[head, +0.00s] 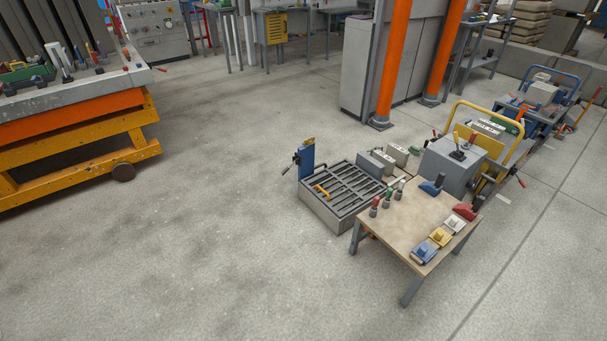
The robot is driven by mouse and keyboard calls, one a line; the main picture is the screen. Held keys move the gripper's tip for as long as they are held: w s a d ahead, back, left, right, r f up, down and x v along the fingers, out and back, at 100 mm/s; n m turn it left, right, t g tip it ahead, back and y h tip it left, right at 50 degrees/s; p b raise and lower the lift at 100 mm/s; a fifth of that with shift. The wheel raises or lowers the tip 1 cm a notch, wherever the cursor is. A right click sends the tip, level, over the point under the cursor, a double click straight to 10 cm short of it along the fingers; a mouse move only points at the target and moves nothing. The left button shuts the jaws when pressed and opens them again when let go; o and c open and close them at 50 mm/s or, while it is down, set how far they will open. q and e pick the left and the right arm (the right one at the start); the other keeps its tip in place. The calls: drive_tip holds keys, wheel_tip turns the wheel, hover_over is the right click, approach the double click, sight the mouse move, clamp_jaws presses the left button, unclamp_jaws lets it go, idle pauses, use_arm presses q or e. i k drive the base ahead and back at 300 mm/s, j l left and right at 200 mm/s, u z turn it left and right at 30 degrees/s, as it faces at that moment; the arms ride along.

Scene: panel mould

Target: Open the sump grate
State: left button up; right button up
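The sump grate (352,187) is a dark slatted metal grate lying flat on a low grey box (323,210) on the floor, right of the picture's middle. An orange-yellow handle (321,191) sits on its left part. A blue upright post (307,160) with a dark lever (290,163) stands at its back left corner. The grate lies level in its frame and looks closed. Neither of my grippers shows in the head view.
A small wooden table (405,213) with coloured knobs and blocks stands right in front of the grate. Grey boxes (376,163) sit behind it. A grey machine with a yellow frame (487,118) stands to the right. An orange-yellow bench (80,130) is far left. The floor left of the grate is clear.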

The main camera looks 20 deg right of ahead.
sight(336, 211)
drive_tip(key=i+j+z, duration=0.7)
drive_tip(key=j+z, duration=0.6)
